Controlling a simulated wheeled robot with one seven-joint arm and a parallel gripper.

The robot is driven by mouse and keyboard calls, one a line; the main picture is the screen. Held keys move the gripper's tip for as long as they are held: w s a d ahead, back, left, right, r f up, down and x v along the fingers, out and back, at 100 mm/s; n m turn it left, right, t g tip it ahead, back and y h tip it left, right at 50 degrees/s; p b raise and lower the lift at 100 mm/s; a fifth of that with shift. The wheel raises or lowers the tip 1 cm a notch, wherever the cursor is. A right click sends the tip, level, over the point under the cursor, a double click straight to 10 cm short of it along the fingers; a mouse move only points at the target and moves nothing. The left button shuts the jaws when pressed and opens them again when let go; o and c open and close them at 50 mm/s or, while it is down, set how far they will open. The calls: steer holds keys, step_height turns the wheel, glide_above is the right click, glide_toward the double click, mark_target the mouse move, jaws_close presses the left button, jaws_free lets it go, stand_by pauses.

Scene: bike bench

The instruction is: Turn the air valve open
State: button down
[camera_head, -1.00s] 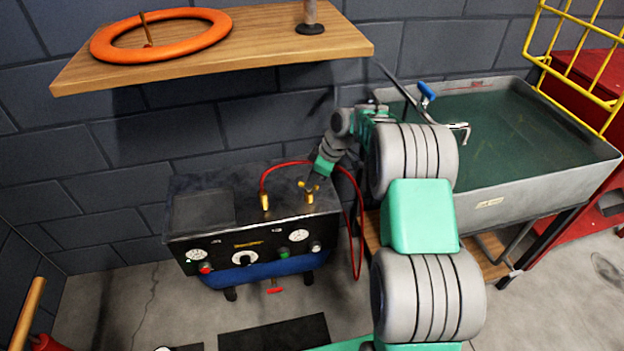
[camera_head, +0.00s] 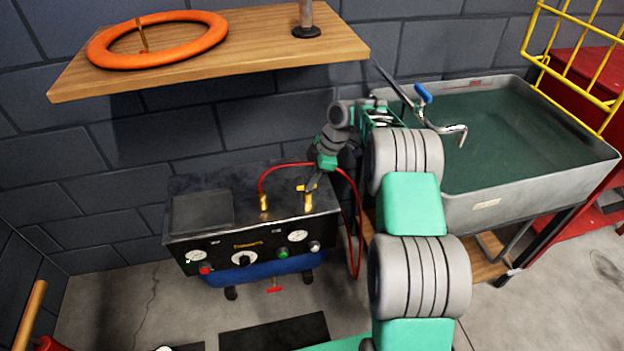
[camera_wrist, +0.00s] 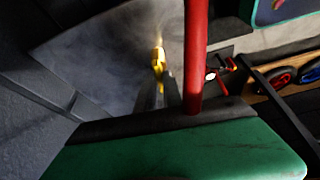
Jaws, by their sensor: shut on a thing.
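The air valve (camera_head: 307,199) is a small brass-yellow fitting standing on the right side of the black compressor's top. Its short yellow handle points left at the top. My gripper (camera_head: 309,186) comes down from above right and is shut on this handle. In the wrist view, the yellow valve part (camera_wrist: 159,58) shows at the tips of my dark fingers (camera_wrist: 159,80). The fingers hide part of the handle, and its exact angle is hard to read.
The black compressor (camera_head: 200,212) has gauges and knobs on its front. A red hose (camera_head: 262,177) arches from a second brass fitting behind my gripper; a red tube (camera_wrist: 195,50) crosses close in the wrist view. A wooden shelf (camera_head: 230,68) hangs above; a grey sink (camera_head: 490,205) stands right.

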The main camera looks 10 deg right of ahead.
steer(key=shift+f, duration=0.1)
steer(key=c, duration=1.5)
jaws_free()
steer(key=shift+r, duration=0.45)
steer(key=p+v, duration=0.2)
steer(key=v, duration=0.5)
steer(key=shift+d+r, duration=0.1)
steer(key=shift+d, duration=0.1)
steer(key=shift+a, duration=0.1)
